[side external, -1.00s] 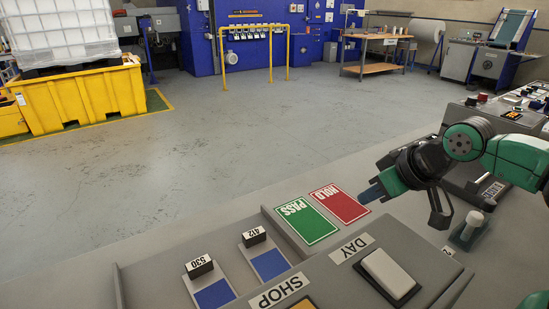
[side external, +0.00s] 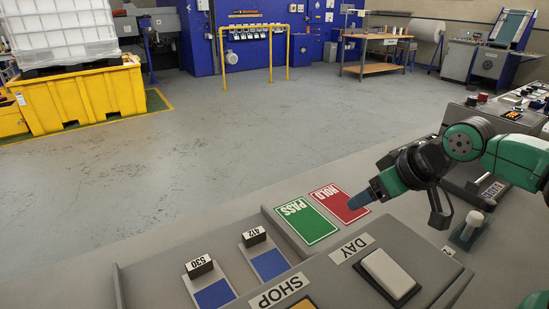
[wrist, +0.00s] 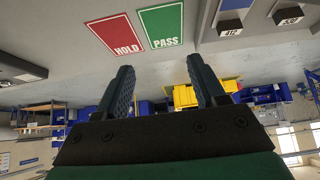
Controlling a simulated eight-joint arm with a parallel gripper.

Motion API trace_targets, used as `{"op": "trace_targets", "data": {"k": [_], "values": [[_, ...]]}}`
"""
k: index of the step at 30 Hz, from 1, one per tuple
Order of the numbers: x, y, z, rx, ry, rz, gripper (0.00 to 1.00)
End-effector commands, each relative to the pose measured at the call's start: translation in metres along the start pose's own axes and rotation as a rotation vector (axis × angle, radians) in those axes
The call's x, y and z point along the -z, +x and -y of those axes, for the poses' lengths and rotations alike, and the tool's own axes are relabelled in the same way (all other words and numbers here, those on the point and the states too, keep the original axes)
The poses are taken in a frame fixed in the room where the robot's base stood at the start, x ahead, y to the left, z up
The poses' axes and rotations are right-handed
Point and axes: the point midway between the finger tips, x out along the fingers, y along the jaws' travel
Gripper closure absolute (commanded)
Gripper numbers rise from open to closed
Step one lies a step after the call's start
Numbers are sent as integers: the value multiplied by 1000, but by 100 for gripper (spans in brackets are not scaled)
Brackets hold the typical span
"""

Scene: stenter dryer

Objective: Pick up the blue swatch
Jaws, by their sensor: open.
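Two blue swatches lie in shallow recesses in the grey console. One blue swatch (side external: 270,264) is by the block marked 412, and the other (side external: 214,294) is by the block that seems to read 530. In the wrist view only slivers of blue show at the top edge, one of them (wrist: 234,4) beyond the 412 block. My gripper (side external: 358,202) is above the red HOLD card, to the right of both swatches and apart from them. In the wrist view my gripper (wrist: 160,68) is open, with nothing between its fingers.
The green PASS card (side external: 306,221) lies beside the red HOLD card (side external: 338,203) on the bench. A raised grey panel with a white DAY rocker (side external: 388,273) stands in front. A white-knobbed lever (side external: 474,219) is at the right.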

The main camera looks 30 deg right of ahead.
Motion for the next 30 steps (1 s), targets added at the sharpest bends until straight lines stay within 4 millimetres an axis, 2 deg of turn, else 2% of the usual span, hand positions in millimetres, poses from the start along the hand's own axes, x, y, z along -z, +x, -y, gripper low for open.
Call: {"op": "trace_targets", "data": {"k": [5, 8, 11, 15, 21, 25, 30], "values": [[5, 0, 4, 13, -29, 10, 37], [17, 1, 14, 48, -113, 39, 37], [37, 6, 32, 110, -257, 81, 37], [62, 21, 67, 226, -498, 140, 37], [84, 55, 124, 415, -844, 191, 37], [86, 82, 163, 549, -1065, 201, 37], [75, 112, 204, 700, -1294, 192, 37]]}}
